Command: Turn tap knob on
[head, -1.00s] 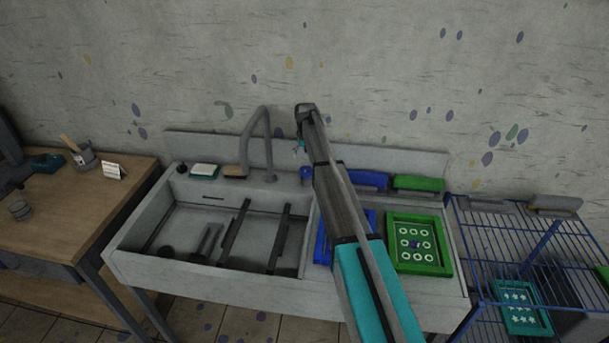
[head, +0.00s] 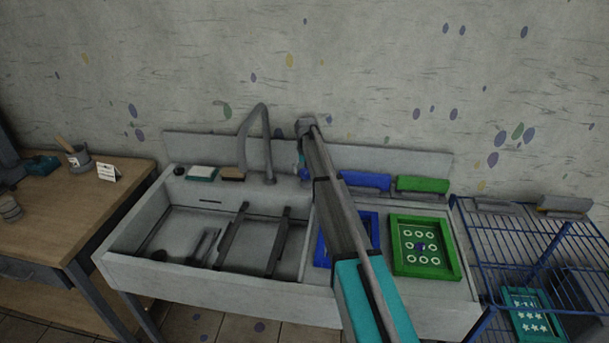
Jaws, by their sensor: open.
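The grey tap (head: 268,150) arches up at the back of the sink. A small blue knob (head: 306,174) is to the right of the tap's base, partly covered by my gripper. My arm reaches in from the lower right. My gripper (head: 301,163) points down at the knob, close to it or touching it; I cannot tell which. Its fingers are small and mostly hidden by the arm's end.
The sink basin (head: 140,205) holds dark rails and several small tools. Blue and green frames (head: 452,232) lie on the right drainer, with blue and green blocks behind. A wooden table (head: 100,215) stands left, a blue wire rack (head: 530,235) right.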

